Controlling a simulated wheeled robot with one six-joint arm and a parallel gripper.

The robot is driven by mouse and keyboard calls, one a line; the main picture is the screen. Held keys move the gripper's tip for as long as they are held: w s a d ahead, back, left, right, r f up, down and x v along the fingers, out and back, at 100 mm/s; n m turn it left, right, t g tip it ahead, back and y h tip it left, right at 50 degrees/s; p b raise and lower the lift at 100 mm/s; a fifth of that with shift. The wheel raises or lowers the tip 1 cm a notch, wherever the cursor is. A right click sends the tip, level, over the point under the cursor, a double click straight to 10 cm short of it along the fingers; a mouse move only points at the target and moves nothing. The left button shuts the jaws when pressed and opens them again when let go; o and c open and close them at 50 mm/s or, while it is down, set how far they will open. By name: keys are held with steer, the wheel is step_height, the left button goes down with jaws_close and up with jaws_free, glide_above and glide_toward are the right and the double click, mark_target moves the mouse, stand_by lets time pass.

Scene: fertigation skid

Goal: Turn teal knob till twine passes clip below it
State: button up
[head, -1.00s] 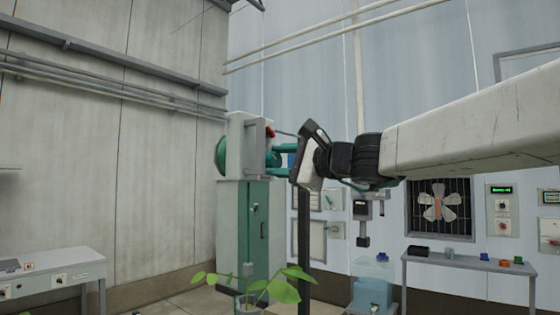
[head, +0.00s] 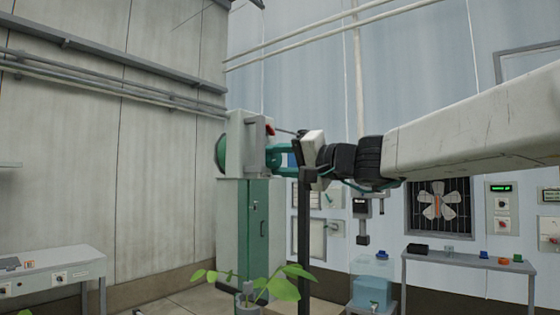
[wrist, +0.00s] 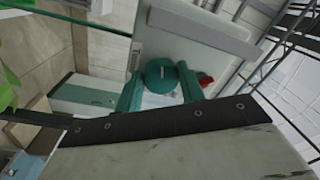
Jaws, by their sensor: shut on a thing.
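The teal knob (wrist: 161,72) is round with a pale mark near its top edge. It sits on the front of a pale grey housing (wrist: 150,35) in the wrist view. My gripper (wrist: 161,84) has its two teal fingers on either side of the knob, shut on it. In the head view my gripper (head: 277,158) reaches to the right side of the grey housing (head: 234,140), and the knob cannot be told apart from the fingers there. I cannot make out the twine or the clip in either view.
A red part (head: 270,130) is on the housing close to my fingers; it also shows in the wrist view (wrist: 204,79). A green cabinet (head: 257,235) stands below the housing. A dark post (head: 304,230) rises below my wrist. A potted plant (head: 280,285) stands in front.

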steer(key=shift+f+n, duration=0.15)
steer(key=shift+n, duration=1.45)
steer(key=o, duration=0.7)
steer(key=shift+d, duration=0.1)
steer(key=v, duration=0.7)
steer(key=shift+d, duration=0.35)
steer(key=shift+s, duration=0.1)
